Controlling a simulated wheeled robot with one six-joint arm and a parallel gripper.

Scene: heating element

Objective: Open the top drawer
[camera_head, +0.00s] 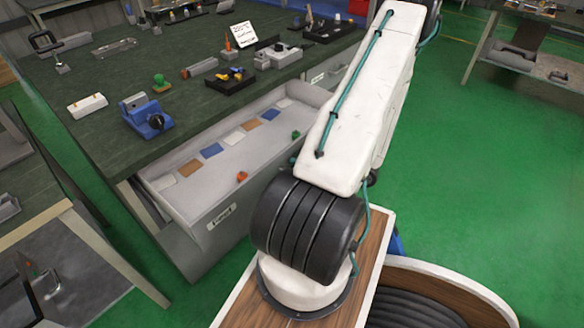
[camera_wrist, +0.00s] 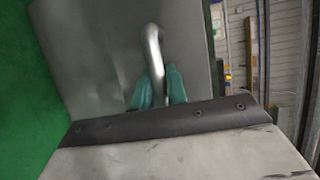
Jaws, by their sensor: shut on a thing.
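The top drawer (camera_head: 215,238) is pulled out from under the green-topped workbench, and its inside shows in the head view. In the wrist view, a grey metal front (camera_wrist: 105,55) carries a curved silver handle (camera_wrist: 152,48). My gripper (camera_wrist: 158,90) has its teal fingertips on both sides of the handle's lower part and is shut on it. In the head view my arm hides the gripper, the handle and the drawer's right part.
The drawer holds several blue, brown and white pieces and small red and green items. A blue vise (camera_head: 150,122) and other tools stand on the workbench (camera_head: 85,135). Another table (camera_head: 35,215) is at left. Green floor (camera_head: 480,170) is open at right.

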